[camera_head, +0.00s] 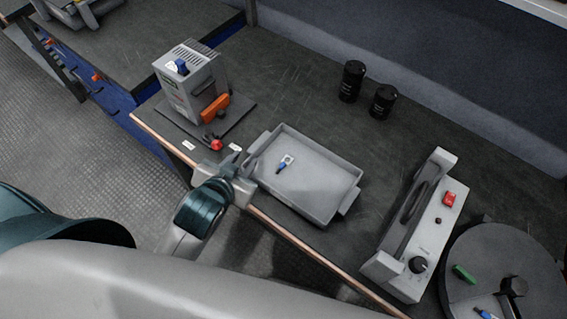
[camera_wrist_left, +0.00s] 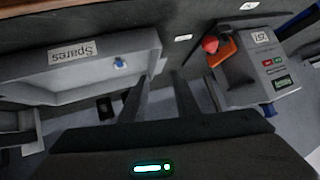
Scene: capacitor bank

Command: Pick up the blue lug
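The blue lug (camera_head: 281,168), with a pale metal end, lies on the floor of a grey tray (camera_head: 335,208). It also shows small in the left wrist view (camera_wrist_left: 120,63), inside the tray labelled "Spares". My left gripper (camera_head: 239,160) is just outside the tray's left side, apart from the lug. In the left wrist view its two fingers (camera_wrist_left: 160,85) stand apart with nothing between them. A second blue piece (camera_head: 484,313) is partly visible on a round grey unit at the bottom right. My right gripper is not in view.
A grey box unit (camera_head: 188,85) with an orange lever (camera_head: 215,107) and a red knob (camera_head: 215,144) stands left of the tray. Two black cylinders (camera_head: 352,80) stand behind it. A grey panel (camera_head: 425,235) with a red switch stands to the right.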

